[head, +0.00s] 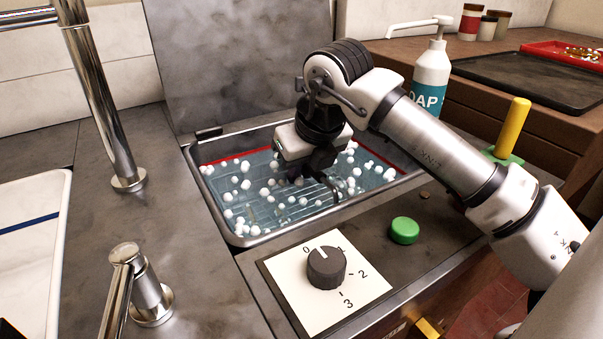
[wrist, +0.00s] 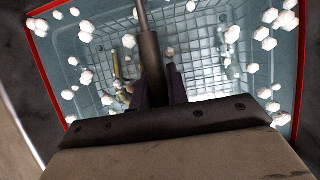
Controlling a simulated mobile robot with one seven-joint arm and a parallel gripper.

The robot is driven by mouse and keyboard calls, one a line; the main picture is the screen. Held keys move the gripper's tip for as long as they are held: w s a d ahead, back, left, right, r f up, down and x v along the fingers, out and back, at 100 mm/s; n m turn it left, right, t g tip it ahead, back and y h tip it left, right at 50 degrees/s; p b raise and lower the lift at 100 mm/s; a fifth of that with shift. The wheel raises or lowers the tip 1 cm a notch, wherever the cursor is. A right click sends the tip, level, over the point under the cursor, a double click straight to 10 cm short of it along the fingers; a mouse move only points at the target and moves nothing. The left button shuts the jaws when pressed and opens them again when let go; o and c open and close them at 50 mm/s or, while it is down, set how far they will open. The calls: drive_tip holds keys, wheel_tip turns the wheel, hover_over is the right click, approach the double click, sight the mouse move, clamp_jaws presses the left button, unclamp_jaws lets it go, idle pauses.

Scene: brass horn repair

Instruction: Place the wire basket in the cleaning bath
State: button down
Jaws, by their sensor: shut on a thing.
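The cleaning bath (head: 248,239) is a steel-rimmed sunken tank with bluish liquid, a red line along its inner wall and white foam blobs. The wire basket (wrist: 205,83) shows in the wrist view as a pale grid within the bath, under foam; in the head view it is faint beneath the liquid and partly hidden by my arm. My gripper (head: 318,178) reaches down into the bath, low over the liquid. In the wrist view my gripper (wrist: 160,88) is shut around a grey bar that looks like the basket's handle. Whether the basket touches the bottom is unclear.
A raised lid (head: 245,60) stands behind the bath. A dial (head: 326,267) pointing near 0 and a green button (head: 405,230) sit in front. A faucet (head: 98,90) is at left; a soap bottle (head: 431,75) and yellow-handled tool (head: 512,128) are at right.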

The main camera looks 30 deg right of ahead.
drive_tip(key=c, duration=1.4)
unclamp_jaws()
drive_tip(key=shift+o, duration=0.2)
drive_tip(key=p+v, duration=0.1)
drive_tip(key=v, duration=1.1)
